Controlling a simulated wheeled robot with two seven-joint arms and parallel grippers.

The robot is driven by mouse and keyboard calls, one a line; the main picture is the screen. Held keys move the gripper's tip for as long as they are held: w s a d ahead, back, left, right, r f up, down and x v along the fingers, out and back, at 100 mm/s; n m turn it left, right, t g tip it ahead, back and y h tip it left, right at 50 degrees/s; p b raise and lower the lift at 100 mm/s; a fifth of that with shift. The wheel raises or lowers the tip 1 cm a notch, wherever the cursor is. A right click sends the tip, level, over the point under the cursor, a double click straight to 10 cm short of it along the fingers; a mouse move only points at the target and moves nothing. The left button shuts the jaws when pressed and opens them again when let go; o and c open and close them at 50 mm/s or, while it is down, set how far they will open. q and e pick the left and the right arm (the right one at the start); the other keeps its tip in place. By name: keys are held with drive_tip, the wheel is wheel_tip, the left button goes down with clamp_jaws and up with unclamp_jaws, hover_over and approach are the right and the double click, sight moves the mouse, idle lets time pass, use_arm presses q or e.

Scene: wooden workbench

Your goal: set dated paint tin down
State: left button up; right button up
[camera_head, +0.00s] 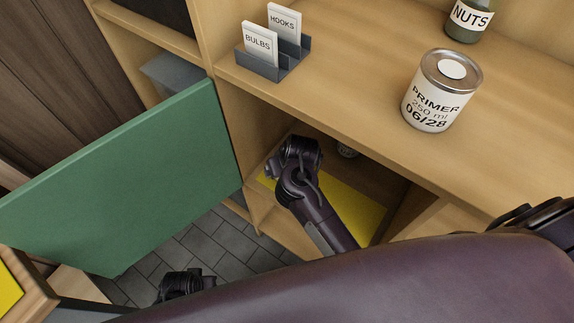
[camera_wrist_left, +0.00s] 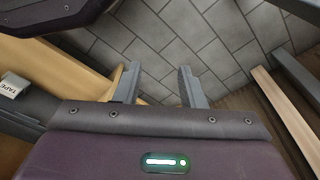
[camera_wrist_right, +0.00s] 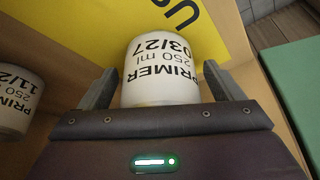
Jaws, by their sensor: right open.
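A white paint tin marked PRIMER 250 ml 03/27 (camera_wrist_right: 162,72) is between the fingers of my right gripper (camera_wrist_right: 168,92) in the right wrist view. That gripper is open, with a finger on each side of the tin. A yellow panel with dark letters (camera_wrist_right: 85,22) lies beyond the tin; whether the tin rests on it I cannot tell. In the head view my right wrist is inside the lower compartment, over the yellow panel (camera_head: 345,203), and hides the tin. My left gripper (camera_wrist_left: 160,85) is open and empty above the tiled floor.
Another primer tin (camera_wrist_right: 17,100), marked 11/2 and partly cut off, stands left in the right wrist view. A primer tin marked 06/28 (camera_head: 441,92), a NUTS jar (camera_head: 467,18) and a card holder (camera_head: 262,66) stand on the bench top. A green door (camera_head: 130,185) hangs open beside the compartment.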

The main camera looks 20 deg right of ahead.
drive_tip(key=shift+r, duration=0.25)
drive_tip(key=p+v, duration=0.3)
drive_tip(key=v, duration=0.2)
drive_tip(key=shift+r, duration=0.1)
use_arm(q)
drive_tip(key=s+a+f+p, duration=0.3)
drive_tip(key=s+f, duration=0.5)
drive_tip(key=s, duration=0.2)
drive_tip(key=shift+s+a, duration=0.2)
drive_tip(key=shift+s, duration=0.15)
use_arm(e)
drive_tip(key=v, duration=0.6)
drive_tip(key=shift+s+r, duration=0.15)
drive_tip(key=shift+r, duration=0.15)
